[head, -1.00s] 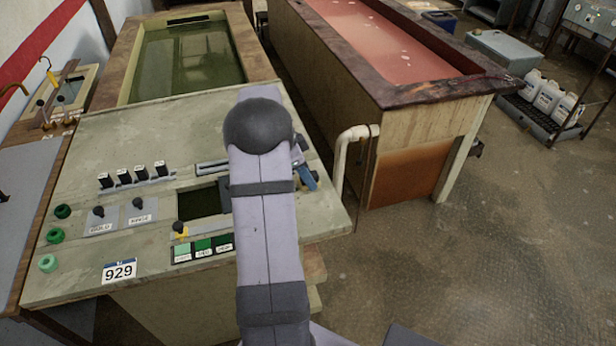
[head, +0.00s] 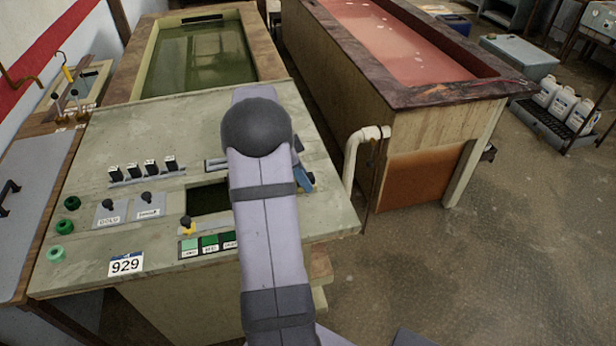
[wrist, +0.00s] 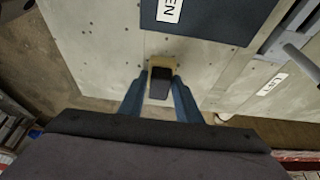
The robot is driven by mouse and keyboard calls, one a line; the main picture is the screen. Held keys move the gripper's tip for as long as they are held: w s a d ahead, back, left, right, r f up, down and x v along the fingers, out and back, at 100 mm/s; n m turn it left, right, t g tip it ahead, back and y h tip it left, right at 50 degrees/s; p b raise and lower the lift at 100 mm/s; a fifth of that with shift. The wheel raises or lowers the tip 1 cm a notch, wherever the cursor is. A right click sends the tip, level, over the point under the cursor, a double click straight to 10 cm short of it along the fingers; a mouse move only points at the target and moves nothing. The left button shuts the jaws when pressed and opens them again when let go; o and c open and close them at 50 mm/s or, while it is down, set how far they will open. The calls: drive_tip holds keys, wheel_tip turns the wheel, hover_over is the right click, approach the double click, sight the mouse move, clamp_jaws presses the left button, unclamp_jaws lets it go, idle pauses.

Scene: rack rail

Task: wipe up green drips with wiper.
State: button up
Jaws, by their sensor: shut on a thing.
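My gripper (wrist: 159,88) shows in the wrist view as two blue fingers shut on a small yellow piece with a dark block (wrist: 160,82), which looks like the wiper. It is above a pale speckled panel surface; I cannot tell whether it touches. In the head view my arm hides most of the gripper, and only a bit of blue finger shows right of it, over the right part of the control panel (head: 85,240). I cannot make out green drips in either view; part of the panel is hidden behind my arm.
The panel carries black switches (head: 143,170), green knobs (head: 72,202), a dark square opening (head: 208,198) and green swatches (head: 210,241). Behind are a green-liquid tank (head: 205,62) and a red-liquid tank (head: 395,45). A white pipe (head: 352,160) stands right of the panel.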

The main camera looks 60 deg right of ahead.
drive_tip(key=shift+w+a+f, duration=0.2)
drive_tip(key=shift+w+a, duration=0.5)
drive_tip(key=shift+a, duration=0.15)
drive_tip(key=shift+w+a+r+b, duration=0.2)
drive_tip(key=shift+w+a+b, duration=0.1)
drive_tip(key=shift+w+a, duration=0.8)
drive_tip(key=shift+d, duration=0.2)
drive_tip(key=shift+w+d, duration=0.45)
drive_tip(key=shift+s+d, duration=0.1)
drive_tip(key=shift+s, duration=0.05)
drive_tip(key=shift+s+d+f, duration=0.1)
drive_tip(key=shift+s+d, duration=0.8)
drive_tip(key=shift+s, duration=0.05)
